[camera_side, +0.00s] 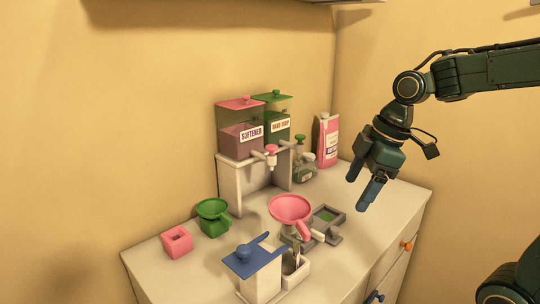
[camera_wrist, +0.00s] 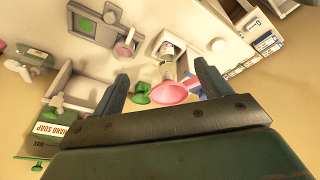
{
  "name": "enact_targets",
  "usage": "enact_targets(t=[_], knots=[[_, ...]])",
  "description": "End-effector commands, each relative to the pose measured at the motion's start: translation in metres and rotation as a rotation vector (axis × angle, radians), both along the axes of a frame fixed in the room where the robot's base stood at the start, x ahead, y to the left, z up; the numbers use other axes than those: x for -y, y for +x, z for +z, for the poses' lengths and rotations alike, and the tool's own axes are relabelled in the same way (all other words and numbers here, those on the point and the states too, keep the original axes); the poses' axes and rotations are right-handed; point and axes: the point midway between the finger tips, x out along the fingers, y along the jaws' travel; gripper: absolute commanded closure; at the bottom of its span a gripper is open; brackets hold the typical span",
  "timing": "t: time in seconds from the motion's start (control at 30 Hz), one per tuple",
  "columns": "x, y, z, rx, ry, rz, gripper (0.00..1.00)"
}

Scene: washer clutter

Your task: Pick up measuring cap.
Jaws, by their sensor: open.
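I cannot tell for sure which piece is the measuring cap. A small pink square cup (camera_side: 177,242) with a hollow top sits at the counter's left, beside a green funnel-shaped piece (camera_side: 212,212). A pink funnel-shaped piece (camera_side: 290,207) stands near the middle. In the wrist view a pink round piece (camera_wrist: 175,94) and a green piece (camera_wrist: 143,94) show between my fingers, and a small pinkish round piece (camera_wrist: 123,49) lies farther off. My gripper (camera_side: 366,194) is open and empty, above the counter's right side, apart from all of these.
Softener (camera_side: 240,139) and green hand soap (camera_side: 278,126) dispensers stand on a white stand at the back. A blue-lidded box (camera_side: 253,262), a white bin (camera_side: 293,276) and a grey tray (camera_side: 328,216) crowd the front. Walls close the back.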

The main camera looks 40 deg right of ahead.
Motion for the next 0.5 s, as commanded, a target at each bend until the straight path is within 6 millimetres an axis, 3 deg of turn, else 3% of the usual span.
enact_targets(t=[0.2, 0.5], knots=[[0.023, 0.036, -0.018, -0.017, 0.007, 0.237, 0.23], [0.060, 0.075, -0.050, 0.018, 0.041, 0.559, 0.23]])
